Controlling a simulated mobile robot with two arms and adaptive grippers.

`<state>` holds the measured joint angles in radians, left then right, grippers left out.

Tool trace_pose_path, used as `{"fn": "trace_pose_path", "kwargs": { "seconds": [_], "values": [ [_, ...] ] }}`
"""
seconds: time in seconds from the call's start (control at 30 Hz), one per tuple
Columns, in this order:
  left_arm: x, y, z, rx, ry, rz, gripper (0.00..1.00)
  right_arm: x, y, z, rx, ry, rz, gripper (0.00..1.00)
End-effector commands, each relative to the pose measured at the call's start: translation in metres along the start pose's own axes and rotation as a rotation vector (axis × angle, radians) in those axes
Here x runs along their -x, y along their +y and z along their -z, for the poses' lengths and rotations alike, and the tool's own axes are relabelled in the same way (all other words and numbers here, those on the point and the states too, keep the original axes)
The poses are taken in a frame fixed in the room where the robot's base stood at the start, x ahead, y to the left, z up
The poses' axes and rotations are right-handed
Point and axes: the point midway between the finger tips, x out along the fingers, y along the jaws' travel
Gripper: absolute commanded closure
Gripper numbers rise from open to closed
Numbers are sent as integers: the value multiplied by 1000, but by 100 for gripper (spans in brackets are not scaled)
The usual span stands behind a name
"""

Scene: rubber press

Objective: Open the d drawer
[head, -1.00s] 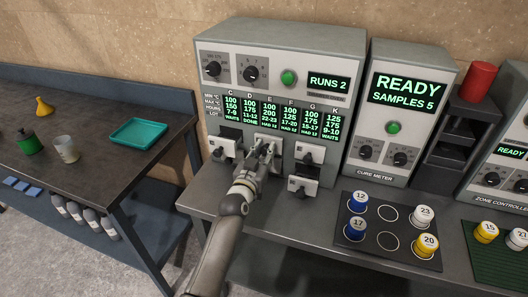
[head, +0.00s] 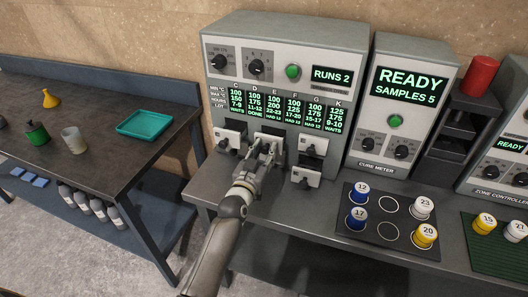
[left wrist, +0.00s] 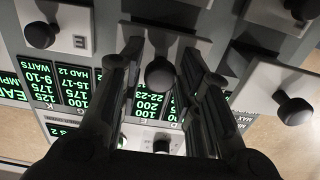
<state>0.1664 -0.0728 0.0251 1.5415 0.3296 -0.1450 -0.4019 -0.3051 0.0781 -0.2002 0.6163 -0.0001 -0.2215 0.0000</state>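The d drawer (head: 268,133) is the middle white drawer front in the upper row of the grey press, under the screen. My left gripper (head: 268,152) is in front of it and hides its knob in the head view. In the left wrist view the black knob (left wrist: 160,74) sits between the two fingers of my left gripper (left wrist: 160,62). The fingers stand apart with gaps beside the knob; touching is not clear. Whether the drawer has come out at all cannot be told. My right gripper is not in view.
Neighbouring drawers stand left (head: 231,134) and right (head: 313,143) of the gripper, with another lower right (head: 306,177). A cure meter (head: 403,100) and a black mat (head: 390,240) with numbered jars are to the right. A side table (head: 100,155) stands at left.

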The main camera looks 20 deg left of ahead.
Motion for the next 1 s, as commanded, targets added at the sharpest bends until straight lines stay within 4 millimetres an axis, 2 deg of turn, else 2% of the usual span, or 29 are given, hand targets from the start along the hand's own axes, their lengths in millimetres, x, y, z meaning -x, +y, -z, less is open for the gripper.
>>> {"fn": "trace_pose_path", "kwargs": {
  "seconds": [0.07, 0.2, 0.47, 0.63, 1.0],
  "values": [
    [0, 0, 0, 0, -1, 0, 54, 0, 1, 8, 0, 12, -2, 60],
    [0, 0, -1, 0, -1, 0, 54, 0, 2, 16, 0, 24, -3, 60],
    [5, 0, -2, 0, -3, 0, 54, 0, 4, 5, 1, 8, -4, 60],
    [26, 0, -2, -2, -3, 0, 54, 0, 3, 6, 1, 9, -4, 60],
    [97, 0, 0, -1, -1, 0, 54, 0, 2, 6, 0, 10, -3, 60]
  ]
}}
